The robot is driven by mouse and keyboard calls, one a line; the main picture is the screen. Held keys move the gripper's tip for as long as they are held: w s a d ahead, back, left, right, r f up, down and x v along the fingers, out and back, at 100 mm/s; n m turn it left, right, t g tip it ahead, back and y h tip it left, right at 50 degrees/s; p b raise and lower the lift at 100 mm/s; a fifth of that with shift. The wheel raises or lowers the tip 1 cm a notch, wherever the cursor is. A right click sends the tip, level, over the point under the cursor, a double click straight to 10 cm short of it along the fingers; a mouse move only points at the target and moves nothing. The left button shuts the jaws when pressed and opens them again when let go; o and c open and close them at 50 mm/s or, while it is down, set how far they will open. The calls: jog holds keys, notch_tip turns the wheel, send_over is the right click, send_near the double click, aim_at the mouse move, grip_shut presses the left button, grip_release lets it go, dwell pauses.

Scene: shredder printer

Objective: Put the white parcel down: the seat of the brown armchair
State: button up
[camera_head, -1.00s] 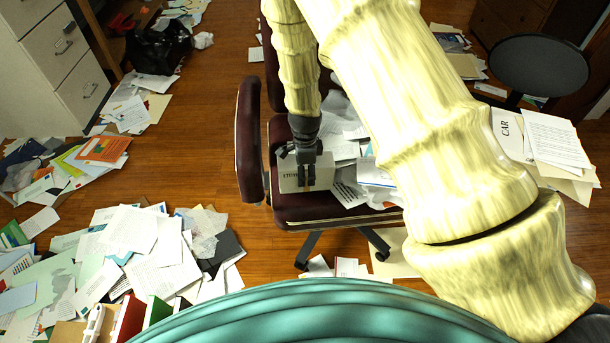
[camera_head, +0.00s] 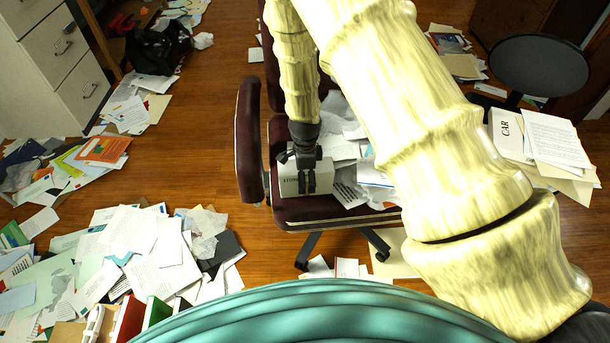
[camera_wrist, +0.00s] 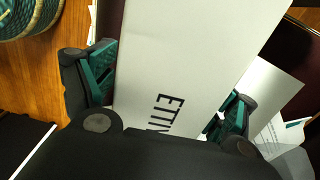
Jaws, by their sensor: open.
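The white parcel (camera_head: 318,178) is a box with dark lettering, resting on the seat of the brown armchair (camera_head: 300,208), near its left armrest. It fills the middle of the wrist view (camera_wrist: 180,60), where its lettering shows. My gripper (camera_head: 307,188) is at the parcel from above. In the wrist view my gripper (camera_wrist: 165,95) is open, with one green-padded finger on each side of the parcel. The left pad is very near the parcel's edge; I cannot tell whether either pad touches it.
Loose papers (camera_head: 345,140) cover much of the seat to the parcel's right. The armrest (camera_head: 249,140) rises close on the left. Paper piles (camera_head: 140,250) lie on the floor at front left. A round dark stool (camera_head: 540,66) stands at back right.

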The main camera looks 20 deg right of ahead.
notch_tip(320, 180, up, 12)
jog(key=shift+r+p, duration=0.1)
jog(key=shift+p, duration=0.4)
dwell(0.3)
